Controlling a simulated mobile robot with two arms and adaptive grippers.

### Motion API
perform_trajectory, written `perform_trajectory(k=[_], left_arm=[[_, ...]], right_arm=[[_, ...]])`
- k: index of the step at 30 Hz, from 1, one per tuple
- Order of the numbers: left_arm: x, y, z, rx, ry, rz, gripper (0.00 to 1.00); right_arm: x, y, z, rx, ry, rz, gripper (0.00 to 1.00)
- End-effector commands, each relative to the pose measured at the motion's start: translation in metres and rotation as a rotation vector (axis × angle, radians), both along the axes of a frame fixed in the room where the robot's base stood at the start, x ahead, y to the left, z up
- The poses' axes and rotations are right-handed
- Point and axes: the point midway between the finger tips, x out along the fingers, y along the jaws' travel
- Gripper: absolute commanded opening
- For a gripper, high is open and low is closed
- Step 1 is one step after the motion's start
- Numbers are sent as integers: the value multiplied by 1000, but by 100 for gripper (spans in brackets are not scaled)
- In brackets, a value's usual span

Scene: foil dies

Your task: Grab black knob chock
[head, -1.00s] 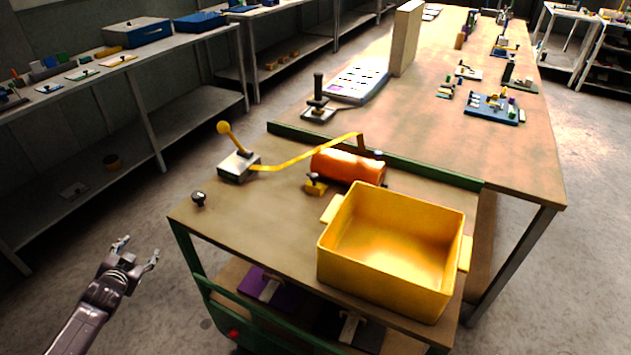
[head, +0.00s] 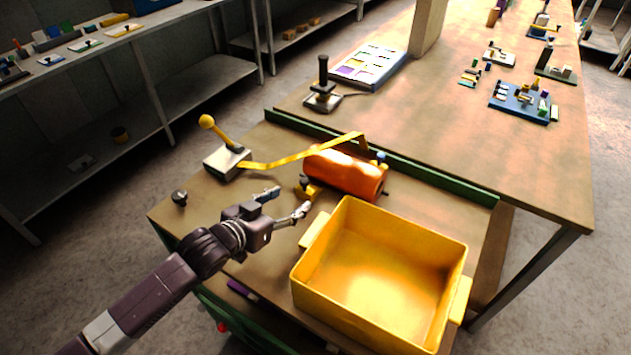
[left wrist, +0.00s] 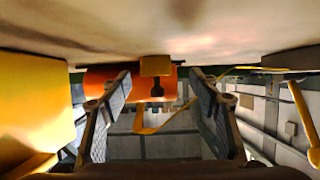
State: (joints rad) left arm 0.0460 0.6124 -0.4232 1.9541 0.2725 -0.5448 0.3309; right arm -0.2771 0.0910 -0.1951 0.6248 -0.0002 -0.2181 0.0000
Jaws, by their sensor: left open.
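The black knob chock (head: 305,193) is a small yellow block with a black knob, against the near left end of the orange roll (head: 345,173) on the bench. My left gripper (head: 290,201) is open and empty just in front of the chock, its fingers pointing at it. In the left wrist view, which looks inverted, the yellow block (left wrist: 156,66) and its black knob (left wrist: 157,89) lie ahead between the two spread fingers, and neither finger visibly touches them. The orange roll (left wrist: 103,82) is behind. My right gripper is not in view.
A yellow bin (head: 380,270) stands close to the right of my left gripper. A yellow strap (head: 300,156) runs from a lever box (head: 227,162) over the roll. A loose black knob (head: 180,198) sits near the left bench edge. A green rail (head: 440,178) borders the back.

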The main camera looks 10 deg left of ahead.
Motion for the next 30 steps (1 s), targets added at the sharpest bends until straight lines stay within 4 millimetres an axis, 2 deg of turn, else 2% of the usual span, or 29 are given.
perform_trajectory(k=[5, 10, 14, 19, 23, 29, 30], left_arm=[[15, -8, -6, -3, 1, 0, 56], [29, -16, -6, -2, -1, -1, 56], [45, -27, -8, 0, -1, 0, 56], [59, -33, -17, 0, 0, 1, 56], [63, -34, -20, 1, 0, 1, 56], [63, -34, -20, 1, 0, 1, 56], [63, -34, -20, 1, 0, 1, 53]], right_arm=[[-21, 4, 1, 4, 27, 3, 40], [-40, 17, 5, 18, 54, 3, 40], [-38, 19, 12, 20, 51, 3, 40], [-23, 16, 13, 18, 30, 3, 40], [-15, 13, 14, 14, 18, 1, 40], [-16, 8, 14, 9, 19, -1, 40], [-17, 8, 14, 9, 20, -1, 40]])
